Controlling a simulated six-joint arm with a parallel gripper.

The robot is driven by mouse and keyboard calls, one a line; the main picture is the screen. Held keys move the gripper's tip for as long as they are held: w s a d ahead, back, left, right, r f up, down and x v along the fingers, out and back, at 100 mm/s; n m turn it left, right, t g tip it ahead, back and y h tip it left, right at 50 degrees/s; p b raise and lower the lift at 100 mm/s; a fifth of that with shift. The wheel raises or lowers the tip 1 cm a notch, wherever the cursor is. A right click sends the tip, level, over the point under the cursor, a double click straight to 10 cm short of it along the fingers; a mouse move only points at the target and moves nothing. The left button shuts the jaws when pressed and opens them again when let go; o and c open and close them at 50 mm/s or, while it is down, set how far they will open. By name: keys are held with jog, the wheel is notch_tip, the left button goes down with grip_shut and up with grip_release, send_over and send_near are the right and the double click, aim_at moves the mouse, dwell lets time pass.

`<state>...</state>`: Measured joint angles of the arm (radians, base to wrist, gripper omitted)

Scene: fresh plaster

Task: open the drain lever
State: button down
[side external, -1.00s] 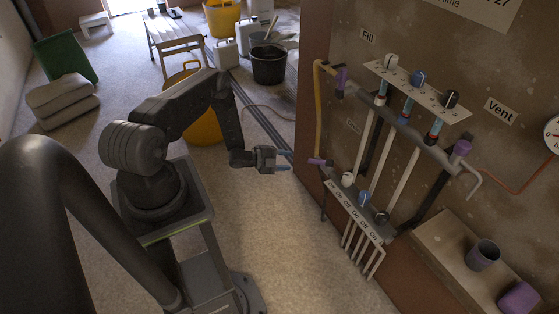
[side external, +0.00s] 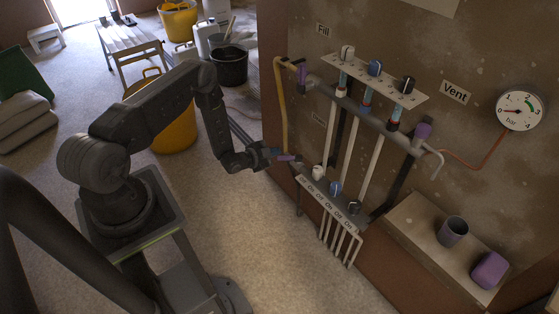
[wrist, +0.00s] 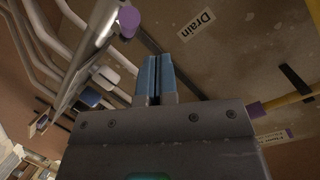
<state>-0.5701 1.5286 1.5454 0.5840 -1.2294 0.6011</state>
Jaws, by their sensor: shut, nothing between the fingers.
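The drain lever (side external: 287,157) is a short purple handle at the left end of the lower pipe manifold. It points out sideways to the left in the side view. In the wrist view a purple knob (wrist: 129,20), which looks like the same lever, stands up and left of my fingers, by the "Drain" label (wrist: 197,26). My gripper (side external: 273,152) has blue fingers, shut and empty. Its tips are very close to the lever's free end in the side view; I cannot tell whether they touch. In the wrist view the shut fingers (wrist: 154,75) show a gap to the purple knob.
White, blue and black knobs line the lower valve row (side external: 335,188) and upper rack (side external: 375,75). A yellow hose (side external: 281,105) runs down the left side. The vent lever (side external: 422,133) and pressure gauge (side external: 520,111) are at the right. A ledge (side external: 412,227) holds a cup.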

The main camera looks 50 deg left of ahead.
jog(key=w+d+r+n+g+y, duration=0.1)
jog(key=w+d+n+y, duration=0.15)
jog(key=d+n, duration=0.2)
jog(key=n+g+y, duration=0.6)
jog(key=n+g, duration=0.1)
jog(key=n, duration=0.6)
send_near(284, 159)
jog(key=x, duration=0.7)
jog(key=shift+a+f, duration=0.15)
jog(key=shift+a, duration=0.05)
jog(key=shift+w, duration=0.1)
